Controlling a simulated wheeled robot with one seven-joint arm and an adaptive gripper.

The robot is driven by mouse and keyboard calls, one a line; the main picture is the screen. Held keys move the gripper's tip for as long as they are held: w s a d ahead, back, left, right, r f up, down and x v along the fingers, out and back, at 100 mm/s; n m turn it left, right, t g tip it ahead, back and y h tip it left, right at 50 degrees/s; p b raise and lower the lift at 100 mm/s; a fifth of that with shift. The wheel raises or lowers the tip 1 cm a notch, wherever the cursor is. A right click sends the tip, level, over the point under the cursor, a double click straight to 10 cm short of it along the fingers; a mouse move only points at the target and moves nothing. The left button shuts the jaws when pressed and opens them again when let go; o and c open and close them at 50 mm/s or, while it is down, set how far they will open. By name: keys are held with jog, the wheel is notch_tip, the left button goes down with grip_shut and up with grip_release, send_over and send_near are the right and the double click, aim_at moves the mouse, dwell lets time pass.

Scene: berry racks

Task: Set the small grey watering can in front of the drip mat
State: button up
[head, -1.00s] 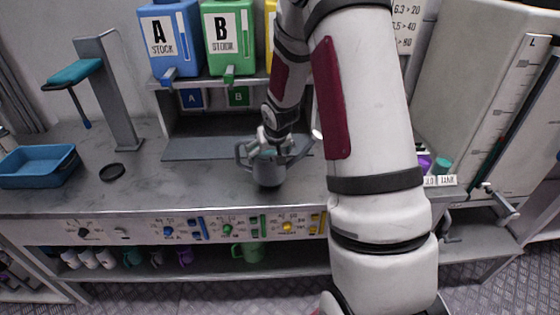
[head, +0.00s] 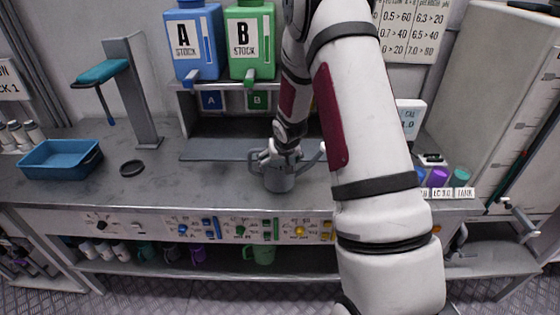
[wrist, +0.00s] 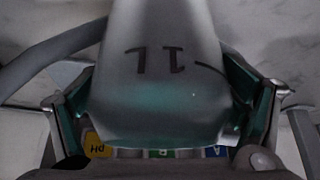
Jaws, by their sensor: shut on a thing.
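The small grey watering can (head: 279,181) is upright at the worktop in front of the drip mat, its handle to the left and its spout to the right. Whether its base touches the worktop is hard to tell. My gripper (head: 279,155) is shut on the can from above and behind. In the wrist view the can (wrist: 160,75) fills the middle, with an upside-down "1L" mark, between the two fingers (wrist: 165,110). The dark grey drip mat (head: 215,149) lies under the stock shelf, partly hidden by my arm.
Blue stock tank A (head: 194,45) and green stock tank B (head: 250,42) stand on the shelf above the mat. A blue tray (head: 58,160) and a black ring (head: 132,168) lie left. Small coloured caps (head: 437,178) stand right. The worktop left of the can is clear.

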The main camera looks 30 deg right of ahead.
jog(key=shift+w, duration=0.1)
jog(key=o, duration=1.7)
jog(key=shift+f, duration=0.1)
jog(key=shift+r, duration=0.35)
jog(key=s+a+r+n, duration=0.1)
jog(key=s+a+r, duration=0.35)
jog(key=r, duration=0.35)
jog(key=s+a+r, duration=0.3)
jog(key=s+r, duration=0.2)
jog(key=r, duration=0.3)
jog(key=s+a+r+n, duration=0.1)
jog(key=s+a+r, duration=0.2)
jog(key=s+r, duration=0.35)
jog(key=s+a+r+n+y, duration=0.1)
jog(key=s+a+r, duration=0.3)
jog(key=s, duration=0.4)
jog(key=s+a+r+n+y, duration=0.1)
jog(key=s+a+r, duration=0.3)
jog(key=s+a, duration=0.3)
jog(key=shift+s, duration=1.25)
